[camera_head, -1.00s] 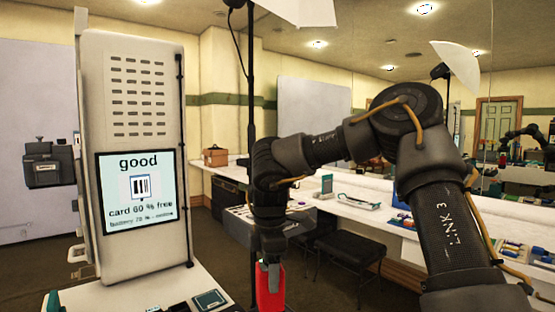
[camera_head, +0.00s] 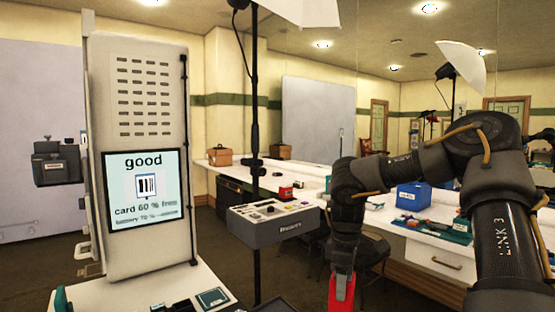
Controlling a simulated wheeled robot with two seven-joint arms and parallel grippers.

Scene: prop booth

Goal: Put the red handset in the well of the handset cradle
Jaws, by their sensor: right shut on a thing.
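The red handset (camera_head: 342,293) hangs upright in my right gripper (camera_head: 342,270), low in the head view right of centre. The gripper is shut on its upper end, and the handset's lower end is cut off by the bottom edge of the picture. The handset is in the air, apart from the white counter on the left. I cannot make out the handset cradle or its well in this view. My left gripper is not in view.
A tall white panel with a screen (camera_head: 143,190) stands on a white counter (camera_head: 185,281) at left. A grey console (camera_head: 275,221) is beside a dark stand pole (camera_head: 255,140). A long counter behind holds a blue box (camera_head: 413,196) and a brown box (camera_head: 220,156).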

